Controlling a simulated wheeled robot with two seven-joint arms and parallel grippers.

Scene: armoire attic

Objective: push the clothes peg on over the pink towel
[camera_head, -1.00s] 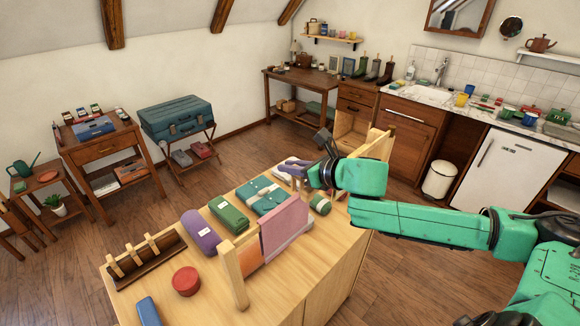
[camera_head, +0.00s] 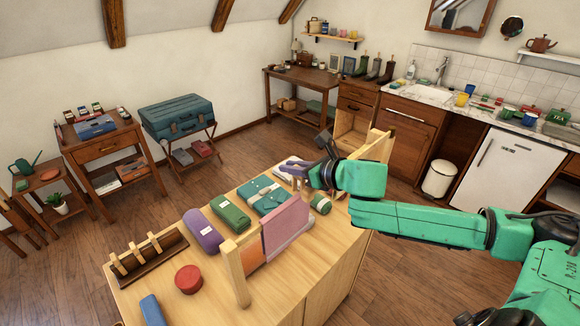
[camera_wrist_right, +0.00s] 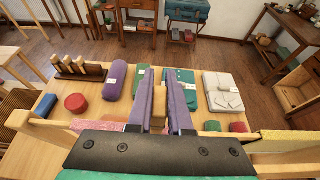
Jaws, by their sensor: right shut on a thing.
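The pink towel (camera_head: 288,228) hangs over a wooden rail near the cabinet's front edge, beside an orange cloth (camera_head: 253,254). My right gripper (camera_head: 293,170) is above the cabinet top, beyond and slightly right of the pink towel. In the right wrist view its two purple fingers (camera_wrist_right: 164,106) are shut on a tan wooden clothes peg (camera_wrist_right: 159,108). The peg is apart from the towel in the head view. Its tip is hard to make out there. Other pegs (camera_head: 137,255) stand in a dark wooden rack (camera_head: 163,263) at the left. My left gripper is not in view.
A rail post (camera_head: 236,275) stands at the near end. Behind the rail lie a purple roll (camera_head: 203,231), a green bundle (camera_head: 230,213) and a teal folded cloth (camera_head: 262,195). A red round tin (camera_head: 188,279) and a blue item (camera_head: 152,310) lie front left. Bare wood shows between them.

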